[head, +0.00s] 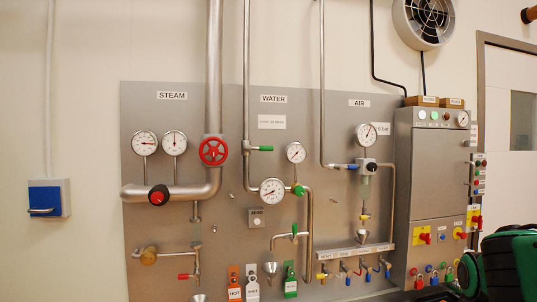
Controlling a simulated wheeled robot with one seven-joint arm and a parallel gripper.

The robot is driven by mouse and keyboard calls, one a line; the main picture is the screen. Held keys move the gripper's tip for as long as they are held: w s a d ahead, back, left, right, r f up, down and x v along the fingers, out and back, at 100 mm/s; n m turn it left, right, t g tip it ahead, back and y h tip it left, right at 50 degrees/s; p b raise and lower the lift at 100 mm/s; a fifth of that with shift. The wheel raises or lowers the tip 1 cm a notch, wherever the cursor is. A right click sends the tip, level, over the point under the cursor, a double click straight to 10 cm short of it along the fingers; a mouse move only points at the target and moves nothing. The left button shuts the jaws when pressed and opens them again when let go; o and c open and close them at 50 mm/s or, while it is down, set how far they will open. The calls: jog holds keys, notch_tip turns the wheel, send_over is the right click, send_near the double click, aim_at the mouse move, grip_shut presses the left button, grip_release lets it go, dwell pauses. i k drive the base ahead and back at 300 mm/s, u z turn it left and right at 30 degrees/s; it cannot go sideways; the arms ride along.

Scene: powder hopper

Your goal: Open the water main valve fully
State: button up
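The grey wall panel has a section labelled WATER (273,99) in its middle. Below the label, a green-handled lever valve (265,148) sits on the vertical water pipe (247,70). Its handle points right, crosswise to the pipe. Lower down are a pressure gauge (272,191), a second green handle (299,190) and a green-handled tap (294,234) above a funnel. A smaller gauge (296,152) is right of the upper lever. No label naming the main valve can be read. My gripper is not visible, and nothing touches the water valves.
Left is the STEAM section with a red handwheel (213,151) and thick pipe. Right is the AIR section with a blue lever (345,167). A grey cabinet (425,180) stands at the panel's right. Coloured tags (290,279) hang below. A green and black object (510,265) fills the lower right corner.

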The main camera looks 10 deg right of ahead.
aim_at(247, 149)
jog(key=z, duration=0.05)
jog(key=i, duration=1)
jog(key=u, duration=0.05)
